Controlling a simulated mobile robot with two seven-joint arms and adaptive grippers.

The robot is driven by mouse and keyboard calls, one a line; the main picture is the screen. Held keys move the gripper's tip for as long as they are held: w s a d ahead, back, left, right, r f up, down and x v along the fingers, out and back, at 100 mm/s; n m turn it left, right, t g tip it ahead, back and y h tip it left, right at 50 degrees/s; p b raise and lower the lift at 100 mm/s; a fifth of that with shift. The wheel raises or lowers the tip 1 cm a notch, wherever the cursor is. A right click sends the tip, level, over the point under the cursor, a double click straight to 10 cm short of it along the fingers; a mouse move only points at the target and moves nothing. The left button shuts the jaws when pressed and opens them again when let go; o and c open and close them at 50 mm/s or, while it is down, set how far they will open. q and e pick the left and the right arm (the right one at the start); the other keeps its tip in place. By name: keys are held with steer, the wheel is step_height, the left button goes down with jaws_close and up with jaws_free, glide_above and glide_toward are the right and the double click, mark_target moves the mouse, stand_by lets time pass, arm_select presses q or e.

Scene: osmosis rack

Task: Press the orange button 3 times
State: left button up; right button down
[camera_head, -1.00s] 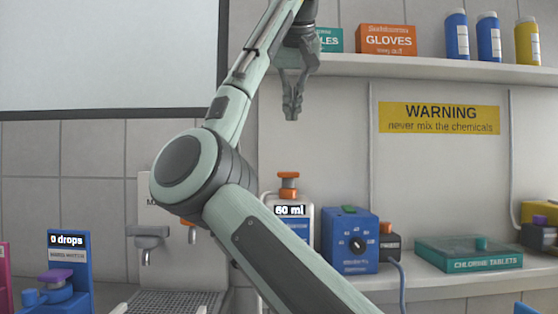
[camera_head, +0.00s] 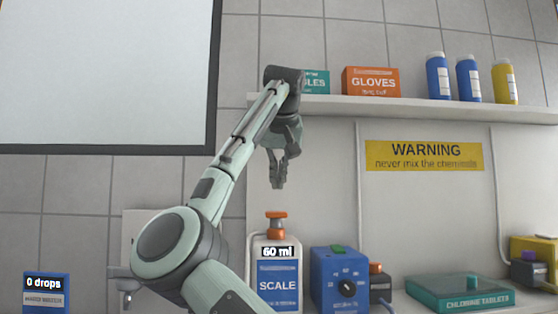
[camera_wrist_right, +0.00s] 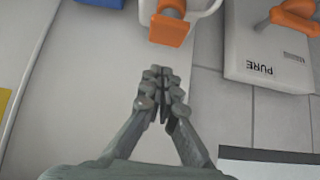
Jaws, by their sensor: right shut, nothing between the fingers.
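A white bottle with a blue SCALE label (camera_head: 278,282) stands below my right gripper and has an orange pump top (camera_head: 276,225). A tag on it reads 60 ml. My right gripper (camera_head: 278,185) is shut and empty, pointing down, a little above the pump top and apart from it. In the right wrist view the shut fingers (camera_wrist_right: 162,100) show with the orange top (camera_wrist_right: 170,28) beyond them. A small dark box with an orange top (camera_head: 376,268) stands right of the blue dial box. My left gripper is not in view.
The blue dial box (camera_head: 339,280) stands just right of the bottle. A shelf (camera_head: 420,109) with boxes and bottles runs above. A white PURE unit (camera_wrist_right: 265,50) with an orange handle is in the wrist view. A teal chlorine tablets case (camera_head: 460,293) is at the right.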

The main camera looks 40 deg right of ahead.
mark_target(276, 214)
steer(key=f, duration=0.4)
steer(key=shift+w+d, duration=0.25)
steer(key=shift+w, duration=0.1)
steer(key=shift+f, duration=0.4)
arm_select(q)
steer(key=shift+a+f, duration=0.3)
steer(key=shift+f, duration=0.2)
arm_select(e)
steer(key=shift+f, duration=0.3)
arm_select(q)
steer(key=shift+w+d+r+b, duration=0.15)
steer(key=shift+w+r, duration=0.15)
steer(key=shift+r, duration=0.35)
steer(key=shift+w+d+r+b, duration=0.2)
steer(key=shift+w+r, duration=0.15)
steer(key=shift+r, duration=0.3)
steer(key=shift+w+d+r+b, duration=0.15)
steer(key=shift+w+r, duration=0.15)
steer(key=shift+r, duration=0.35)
arm_select(e)
steer(key=shift+f, duration=1.2)
